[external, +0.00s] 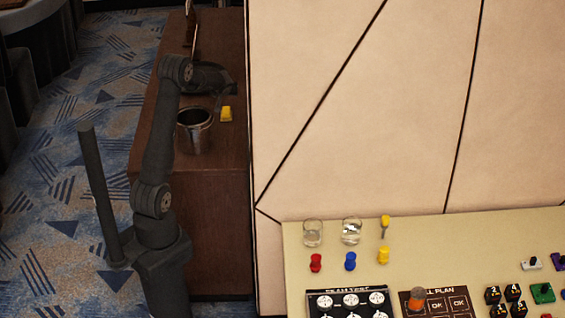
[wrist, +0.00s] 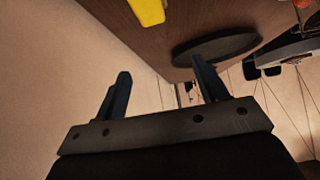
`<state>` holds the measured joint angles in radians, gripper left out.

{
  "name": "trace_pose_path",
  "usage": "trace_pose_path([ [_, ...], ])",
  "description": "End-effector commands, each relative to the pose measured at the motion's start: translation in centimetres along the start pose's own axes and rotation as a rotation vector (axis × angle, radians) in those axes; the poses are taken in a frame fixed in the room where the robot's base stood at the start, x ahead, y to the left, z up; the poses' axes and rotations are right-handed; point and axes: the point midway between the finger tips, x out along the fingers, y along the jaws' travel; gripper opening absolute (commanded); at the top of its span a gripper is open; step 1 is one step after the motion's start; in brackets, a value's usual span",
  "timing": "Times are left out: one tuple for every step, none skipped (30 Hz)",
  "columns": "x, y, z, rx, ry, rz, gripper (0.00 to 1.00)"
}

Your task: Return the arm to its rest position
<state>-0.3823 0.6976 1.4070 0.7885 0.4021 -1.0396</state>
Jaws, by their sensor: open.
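My gripper (external: 221,98) is at the end of my dark arm, which bends over at the top and reaches right above the brown wooden cabinet. In the wrist view my gripper (wrist: 161,68) has its two fingers spread apart with nothing between them. In the external view the fingers are small and dark and hard to make out. A yellow block (external: 226,114) is just below the gripper end; whether they touch is unclear. A yellow piece, likely the same block, shows at the top of the wrist view (wrist: 146,12).
A metal pot (external: 194,140) stands on the brown cabinet (external: 215,215) beside my arm. A pale panelled wall (external: 350,110) rises right of the cabinet. A cream table (external: 450,235) at lower right holds glasses, coloured pieces and dark panels. Patterned carpet (external: 50,210) lies left.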

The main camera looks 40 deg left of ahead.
Motion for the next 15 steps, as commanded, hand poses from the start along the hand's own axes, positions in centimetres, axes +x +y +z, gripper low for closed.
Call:
trace_pose_path([
  [-0.8, 0.0, -0.8, -0.002, 0.003, 0.001, 0.66],
  [-1.2, 0.0, -1.3, -0.002, 0.003, 0.0, 0.66],
  [-1.8, 0.0, -1.9, -0.003, 0.004, 0.001, 0.66],
  [-2.2, 0.0, -2.3, -0.002, 0.003, 0.002, 0.66],
  [-2.6, 0.0, -2.7, -0.002, 0.003, 0.001, 0.66],
  [-3.2, 0.0, -3.3, -0.002, 0.004, 0.001, 0.66],
  [-3.6, 0.0, -3.7, -0.003, 0.003, 0.001, 0.66],
  [-4.0, 0.0, -4.1, -0.001, 0.003, 0.001, 0.66],
  [-4.6, 0.0, -4.7, -0.002, 0.004, 0.001, 0.66],
  [-5.0, 0.0, -5.1, -0.001, 0.004, 0.0, 0.66],
  [-5.5, 0.0, -5.5, -0.003, 0.003, 0.001, 0.66],
  [-6.0, 0.0, -6.1, -0.001, 0.003, 0.001, 0.66],
  [-6.5, 0.0, -6.5, -0.002, 0.002, 0.001, 0.66],
  [-6.6, 0.0, -5.7, 0.014, -0.002, 0.014, 0.66],
  [-6.9, 0.0, -5.1, 0.031, -0.002, 0.031, 0.66],
])
